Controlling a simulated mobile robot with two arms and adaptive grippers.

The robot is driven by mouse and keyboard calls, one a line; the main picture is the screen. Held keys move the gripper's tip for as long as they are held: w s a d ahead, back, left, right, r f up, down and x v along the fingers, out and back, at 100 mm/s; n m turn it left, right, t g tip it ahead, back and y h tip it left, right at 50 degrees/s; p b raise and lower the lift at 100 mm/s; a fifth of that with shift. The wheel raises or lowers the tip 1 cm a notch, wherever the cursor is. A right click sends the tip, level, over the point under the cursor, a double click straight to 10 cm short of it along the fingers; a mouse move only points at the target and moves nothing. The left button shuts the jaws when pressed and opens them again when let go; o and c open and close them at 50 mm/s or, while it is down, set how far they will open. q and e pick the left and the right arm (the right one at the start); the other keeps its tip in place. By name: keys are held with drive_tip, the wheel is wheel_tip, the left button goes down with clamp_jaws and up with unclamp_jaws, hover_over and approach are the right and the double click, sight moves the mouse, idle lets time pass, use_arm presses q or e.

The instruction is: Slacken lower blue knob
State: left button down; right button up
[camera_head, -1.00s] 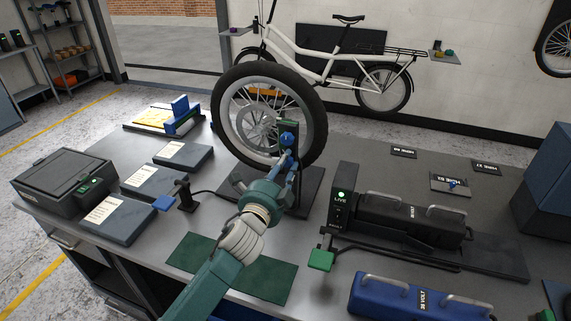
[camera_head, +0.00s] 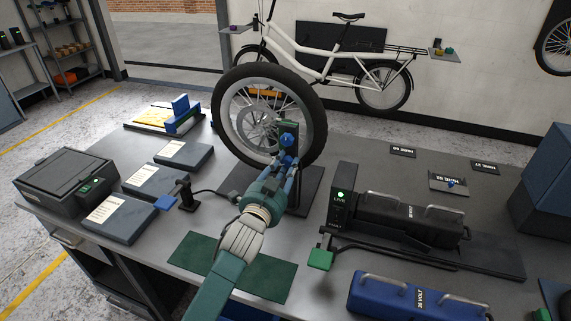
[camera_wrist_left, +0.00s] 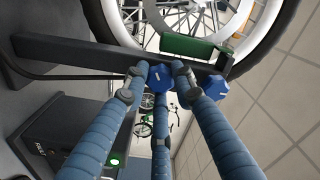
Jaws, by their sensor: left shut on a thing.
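A wheel (camera_head: 234,115) with a black tyre stands on the bench beside a dark upright post (camera_head: 304,190) with a green part near its top. Two blue knobs sit on the post. The upper blue knob (camera_head: 286,140) shows above my fingers and, in the left wrist view, at the right (camera_wrist_left: 215,88). The lower blue knob (camera_wrist_left: 160,77) lies between my left fingertips in the wrist view; the fingers hide it in the head view. My left gripper (camera_head: 289,166) is shut on the lower knob, its blue fingers around it. My right gripper is not in view.
A small black stand with a blue paddle (camera_head: 166,203) is left of my arm. A green mat (camera_head: 265,275) lies under it. A black battery dock (camera_head: 400,215) with a green light and a blue battery (camera_head: 420,298) are to the right.

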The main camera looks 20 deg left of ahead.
use_arm(q)
drive_tip(key=shift+a+f+n, duration=0.1)
drive_tip(key=shift+n, duration=0.2)
drive_tip(key=c, duration=1.4)
unclamp_jaws()
drive_tip(key=s, duration=1.2)
drive_tip(key=shift+a, duration=0.25)
drive_tip(key=shift+s, duration=0.1)
